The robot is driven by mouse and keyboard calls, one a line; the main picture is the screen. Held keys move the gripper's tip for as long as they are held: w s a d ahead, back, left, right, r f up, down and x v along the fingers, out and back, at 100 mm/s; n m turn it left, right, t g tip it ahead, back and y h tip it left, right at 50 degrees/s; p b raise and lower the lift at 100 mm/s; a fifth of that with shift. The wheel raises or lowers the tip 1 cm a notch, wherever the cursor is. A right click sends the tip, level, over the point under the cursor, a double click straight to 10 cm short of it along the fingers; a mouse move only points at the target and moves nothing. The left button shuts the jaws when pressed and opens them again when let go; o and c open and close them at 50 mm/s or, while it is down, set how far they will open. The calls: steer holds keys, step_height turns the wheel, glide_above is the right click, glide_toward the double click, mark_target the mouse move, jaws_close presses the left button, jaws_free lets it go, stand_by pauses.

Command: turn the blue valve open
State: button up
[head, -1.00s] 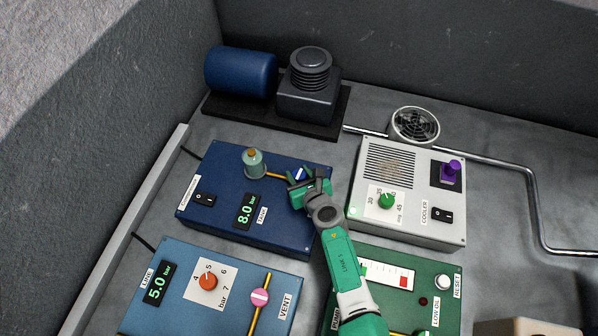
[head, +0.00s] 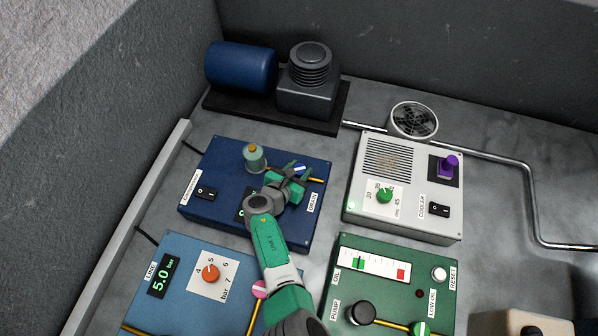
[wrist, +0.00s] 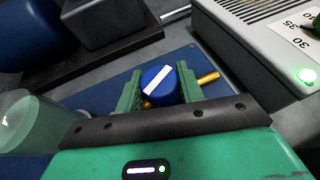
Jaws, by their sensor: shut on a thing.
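The blue valve (wrist: 160,82) is a round knob with a white bar on top, on a yellow pipe, in the wrist view. The bar slants up to the right there. In the head view the valve (head: 300,168) sits at the upper right of the dark blue panel (head: 225,168), by the DRAIN label. My gripper (wrist: 157,90) is shut on the valve, one green finger on each side of it. In the head view my gripper (head: 290,180) reaches in from below and hides part of the valve and most of the TANK display.
A grey-green dome-shaped part (head: 255,158) stands left of the valve. The COOLER box (head: 400,225) is close on the right. A light blue LINE panel (head: 185,260) and a green OIL panel (head: 390,300) lie nearer. A blue tank (head: 240,68) and a motor stand behind.

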steer(key=m+g+h+b, duration=0.1)
steer(key=m+h+b, duration=0.1)
steer(key=b, duration=0.1)
steer(key=m+g+h+b, duration=0.1)
steer(key=m+b, duration=0.1)
steer(key=b, duration=0.1)
steer(key=shift+a+f+g+h, duration=0.1)
steer(key=shift+f+g+h, duration=0.3)
steer(key=m+g+b, duration=0.1)
steer(key=b, duration=0.1)
steer(key=shift+h+b, duration=0.3)
steer(key=shift+h, duration=0.1)
steer(key=shift+r+m+g+b, duration=0.25)
steer(key=shift+m+g+b, duration=0.25)
steer(key=shift+b, duration=0.3)
steer(key=shift+r+g+h, duration=0.15)
steer(key=shift+g+h, duration=0.15)
steer(key=o, duration=1)
